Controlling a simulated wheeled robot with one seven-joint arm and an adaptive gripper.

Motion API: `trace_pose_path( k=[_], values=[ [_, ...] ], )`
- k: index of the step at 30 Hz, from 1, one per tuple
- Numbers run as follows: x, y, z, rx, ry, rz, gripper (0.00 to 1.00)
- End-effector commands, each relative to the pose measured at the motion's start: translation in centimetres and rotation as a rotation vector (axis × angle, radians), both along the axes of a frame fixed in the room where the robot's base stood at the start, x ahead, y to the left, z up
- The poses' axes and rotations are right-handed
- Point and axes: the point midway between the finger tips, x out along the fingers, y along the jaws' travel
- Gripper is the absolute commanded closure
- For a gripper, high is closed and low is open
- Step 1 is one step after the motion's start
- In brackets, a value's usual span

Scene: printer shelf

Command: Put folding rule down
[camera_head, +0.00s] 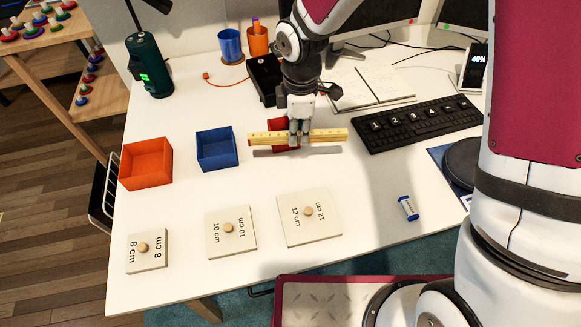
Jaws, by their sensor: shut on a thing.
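The folding rule (330,136) is a long yellow bar, lying roughly left to right in the head view. My gripper (299,136) points down and is shut on the rule near its middle. A grey strip, perhaps the rule's shadow, shows just below it on the white desk (350,175). I cannot tell for sure whether the rule touches anything. A red box (277,127) stands right behind the gripper and is partly hidden by the gripper and the rule.
An orange box (146,163) and a blue box (217,149) stand to the left. Knobbed boards marked 8 cm (147,262), 10 cm (231,243) and 12 cm (309,228) lie in front. A black keyboard (417,124) lies right. A small blue-white item (408,208) lies on clear desk.

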Motion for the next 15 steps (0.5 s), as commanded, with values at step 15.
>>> trace_pose_path(
  k=[15],
  values=[
    [-0.7,1.7,-6.1,-0.001,0.001,0.179,1.00]
  ],
)
